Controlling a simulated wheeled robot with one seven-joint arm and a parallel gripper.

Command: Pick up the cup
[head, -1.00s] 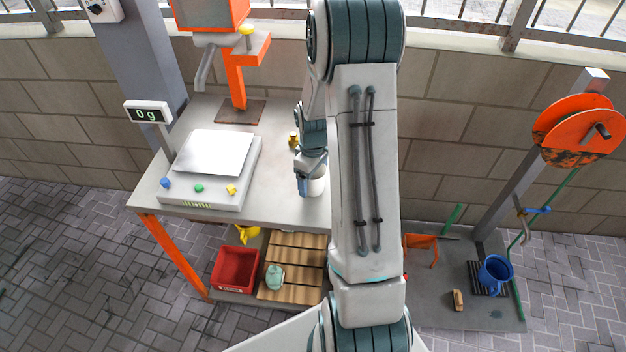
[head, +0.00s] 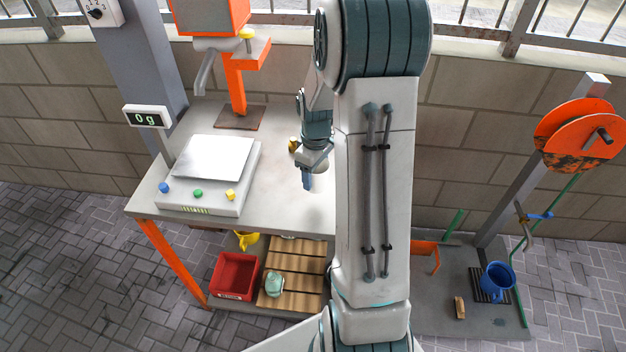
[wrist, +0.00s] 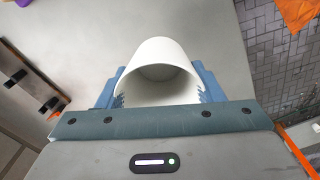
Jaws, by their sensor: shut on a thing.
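The white cup (wrist: 160,52) fills the middle of the wrist view, its open mouth facing my palm. My gripper (wrist: 160,78) has its blue fingers on both sides of the cup, shut on it. In the head view my gripper (head: 307,181) points down over the right part of the grey workbench (head: 270,205). My arm hides much of that area, and I cannot clearly make out the cup there. I cannot tell whether the cup's base touches the bench top.
A scale (head: 208,170) reading 0 g stands left of my gripper. A small brass object (head: 293,145) and an orange press (head: 235,80) are behind. A red bin (head: 237,275) sits on the lower shelf. A blue mug (head: 497,280) stands far right.

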